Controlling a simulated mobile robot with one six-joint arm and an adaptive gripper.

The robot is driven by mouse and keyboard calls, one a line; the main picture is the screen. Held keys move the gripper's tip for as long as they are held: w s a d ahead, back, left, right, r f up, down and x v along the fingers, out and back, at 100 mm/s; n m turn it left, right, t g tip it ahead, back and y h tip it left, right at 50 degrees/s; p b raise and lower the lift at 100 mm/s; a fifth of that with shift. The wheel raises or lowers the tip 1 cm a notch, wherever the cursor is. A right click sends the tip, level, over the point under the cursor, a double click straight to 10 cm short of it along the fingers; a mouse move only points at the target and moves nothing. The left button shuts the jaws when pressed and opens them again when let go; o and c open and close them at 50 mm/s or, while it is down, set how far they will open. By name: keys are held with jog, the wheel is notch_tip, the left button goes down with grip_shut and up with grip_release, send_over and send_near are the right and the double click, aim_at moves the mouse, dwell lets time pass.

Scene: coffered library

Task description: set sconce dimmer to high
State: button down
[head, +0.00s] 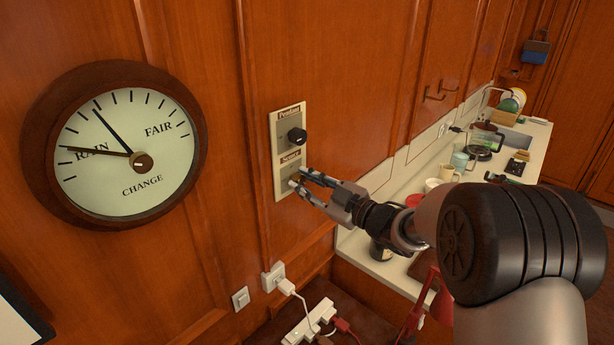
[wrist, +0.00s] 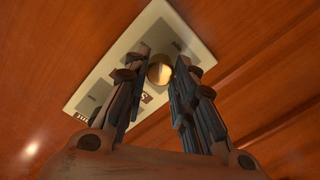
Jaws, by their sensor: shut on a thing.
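A pale wall plate (head: 277,150) on the wood panelling carries two dimmers. The upper one is labelled "Pendant" and has a black knob (head: 297,136). The lower label is small and partly readable, seemingly "Sconce". My gripper (head: 301,179) is at the lower dimmer, its fingers on either side of the knob there. In the wrist view the plate (wrist: 192,42) appears tilted, and a round brass knob (wrist: 160,70) sits between the fingertips. My gripper is shut on that knob. The fingers hide much of the lower dimmer, and I cannot read its setting.
A large round dial (head: 130,140) hangs left of the plate. A light switch (head: 240,298), a socket with a plug (head: 274,278) and a power strip (head: 310,320) are below. A cluttered counter (head: 375,180) with cups and a red lamp (head: 436,297) lies to the right.

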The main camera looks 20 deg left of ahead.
jog(key=m+p, duration=0.5)
jog(key=m, duration=0.2)
jog(key=shift+r, duration=0.1)
jog(key=m+p, duration=0.2)
jog(key=m, duration=0.2)
jog(key=shift+w, duration=0.1)
jog(key=m+p, duration=0.2)
jog(key=m, duration=0.1)
jog(key=shift+m+p, duration=0.3)
jog(key=shift+m, duration=0.1)
jog(key=m+p, duration=0.3)
jog(key=m, duration=0.3)
jog(key=m+p, duration=0.1)
jog(key=m, duration=0.2)
jog(key=m+p, duration=0.1)
jog(key=m, duration=0.1)
jog(key=shift+f+m, duration=0.2)
jog(key=shift+m, duration=0.2)
jog(key=shift+p, duration=0.3)
jog(key=c, duration=1.3)
grip_release()
